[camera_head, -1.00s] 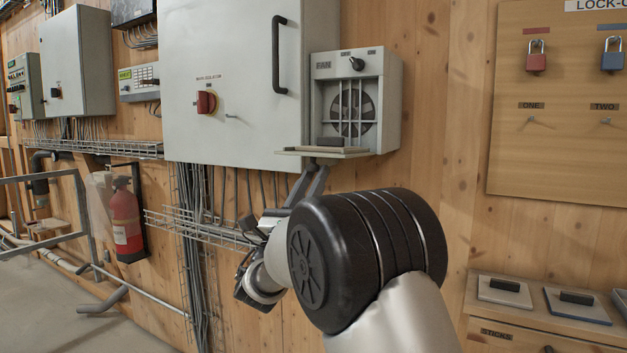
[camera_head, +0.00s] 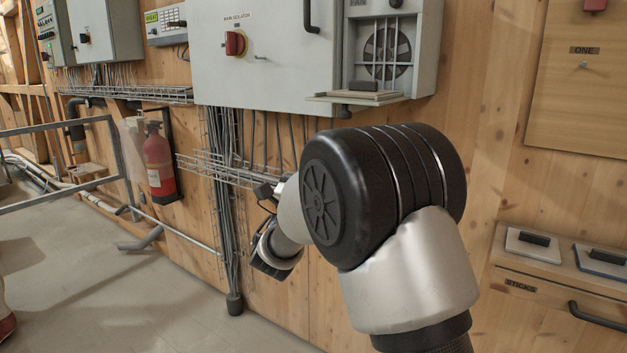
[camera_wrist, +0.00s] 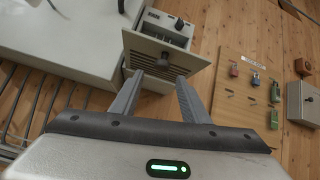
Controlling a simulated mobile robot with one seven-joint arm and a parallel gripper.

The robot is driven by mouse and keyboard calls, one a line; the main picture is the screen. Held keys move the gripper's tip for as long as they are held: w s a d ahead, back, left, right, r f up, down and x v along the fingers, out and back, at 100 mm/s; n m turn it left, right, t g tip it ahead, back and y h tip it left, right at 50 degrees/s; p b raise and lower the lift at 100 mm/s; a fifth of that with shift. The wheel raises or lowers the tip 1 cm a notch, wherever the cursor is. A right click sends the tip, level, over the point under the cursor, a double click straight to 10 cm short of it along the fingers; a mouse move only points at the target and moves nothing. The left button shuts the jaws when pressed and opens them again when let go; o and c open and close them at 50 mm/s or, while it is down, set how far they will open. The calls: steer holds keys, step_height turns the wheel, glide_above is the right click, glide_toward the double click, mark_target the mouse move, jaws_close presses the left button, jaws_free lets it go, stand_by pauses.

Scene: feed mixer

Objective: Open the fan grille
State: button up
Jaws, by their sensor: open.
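The grey fan unit (camera_head: 423,62) is on the wall at the upper right of the head view, with a round fan behind bars. Its grille (camera_head: 366,97) is swung down and sticks out about level from the unit's lower edge. In the wrist view the slatted grille (camera_wrist: 165,52) shows ahead of my gripper (camera_wrist: 158,78). The two fingers are apart, with nothing seen held between them. Their tips overlap the grille's near edge in the picture; I cannot tell whether they touch it.
A large grey cabinet (camera_head: 275,60) with a red isolator switch (camera_head: 235,43) adjoins the fan unit on the left. A wire cable tray (camera_head: 225,170) and cables run below. A fire extinguisher (camera_head: 159,165) hangs further left. A lock-out board (camera_head: 585,100) is at right.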

steer(key=v, duration=1.1)
steer(key=shift+s+f+p, duration=0.15)
steer(key=shift+f+p, duration=0.05)
steer(key=shift+p, duration=0.15)
steer(key=shift+a, duration=0.1)
